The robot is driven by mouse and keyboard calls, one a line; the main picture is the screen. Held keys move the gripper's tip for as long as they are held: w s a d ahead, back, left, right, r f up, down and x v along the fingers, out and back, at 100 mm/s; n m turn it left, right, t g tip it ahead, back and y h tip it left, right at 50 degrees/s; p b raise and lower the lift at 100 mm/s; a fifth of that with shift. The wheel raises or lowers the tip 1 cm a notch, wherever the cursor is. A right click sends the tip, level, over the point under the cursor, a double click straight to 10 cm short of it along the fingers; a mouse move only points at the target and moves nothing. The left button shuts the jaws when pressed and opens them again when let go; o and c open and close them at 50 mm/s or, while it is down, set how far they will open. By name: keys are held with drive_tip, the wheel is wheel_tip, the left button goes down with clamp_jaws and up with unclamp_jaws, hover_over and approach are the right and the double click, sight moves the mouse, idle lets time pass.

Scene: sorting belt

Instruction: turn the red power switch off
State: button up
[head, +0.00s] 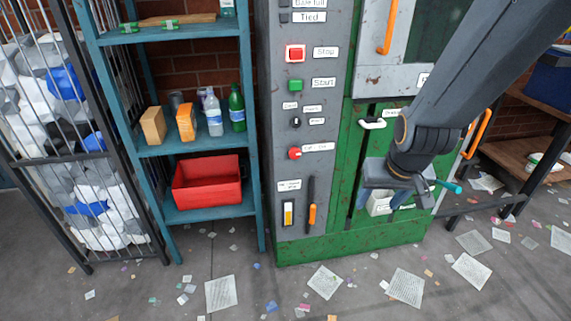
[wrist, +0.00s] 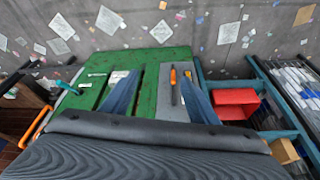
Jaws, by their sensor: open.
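The red power switch (head: 295,153) looks like a small red knob on the lower half of the grey control panel (head: 270,150), with a white label (head: 318,147) to its right that is too small to read surely. I cannot make it out in the wrist view. My gripper (head: 381,201) is open and empty, right of the switch and lower, in front of the green machine front. In the wrist view my gripper (wrist: 158,100) shows two blue fingers spread apart, with the green front and part of the grey panel beyond them. It is apart from the switch.
Above the switch are a red Stop button (head: 295,53), a green Start button (head: 295,85) and a black selector (head: 296,122). An orange-handled tool (head: 312,215) hangs below. A blue shelf (head: 250,110) stands left; an orange door handle (head: 480,128) is right. Papers litter the floor.

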drive_tip(key=w+a+f+n+t+y+b, duration=0.1)
drive_tip(key=w+a+f+t+b, duration=0.3)
drive_tip(key=w, duration=0.5)
drive_tip(key=w+a+f+t+b, duration=0.2)
drive_tip(key=w+a+f+b, duration=0.25)
drive_tip(key=w, duration=0.45)
drive_tip(key=n+t+y+b, duration=0.2)
drive_tip(key=t+y+b, duration=0.2)
drive_tip(key=t+b, duration=0.5)
approach(296, 154)
drive_tip(key=w+r+g+b, duration=0.2)
drive_tip(key=x, duration=0.6)
drive_tip(key=shift+w+a, duration=0.3)
drive_tip(key=c, duration=1)
